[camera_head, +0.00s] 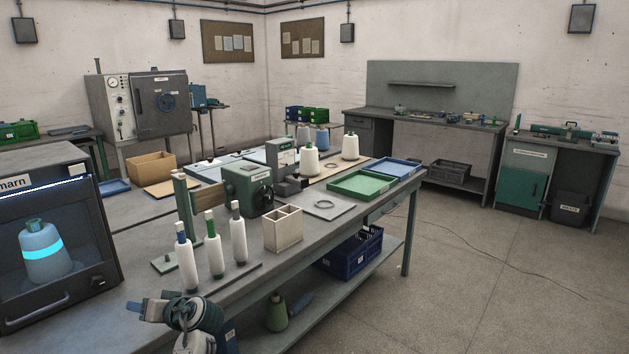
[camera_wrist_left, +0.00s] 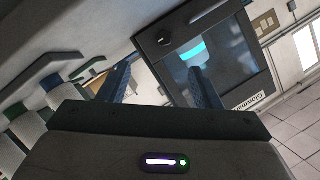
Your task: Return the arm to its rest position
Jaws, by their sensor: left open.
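My left gripper (camera_head: 150,308) is at the bottom of the head view, by the near edge of the workbench (camera_head: 325,228). Its fingers point left and part of my arm shows behind them. In the left wrist view, the two blue fingers of my left gripper (camera_wrist_left: 160,84) stand apart with nothing held between them. They point towards the dark glass-fronted cabinet (camera_wrist_left: 225,62), which also shows at the left of the head view (camera_head: 52,292). My right gripper is in neither view.
Several white bobbins (camera_head: 215,255) stand on the bench just beyond my gripper. A divided box (camera_head: 284,229) and a green tray (camera_head: 361,184) lie farther along. A green cone (camera_head: 276,316) and a blue crate (camera_head: 351,256) are on the lower shelf. The floor (camera_head: 480,270) at right is mostly clear.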

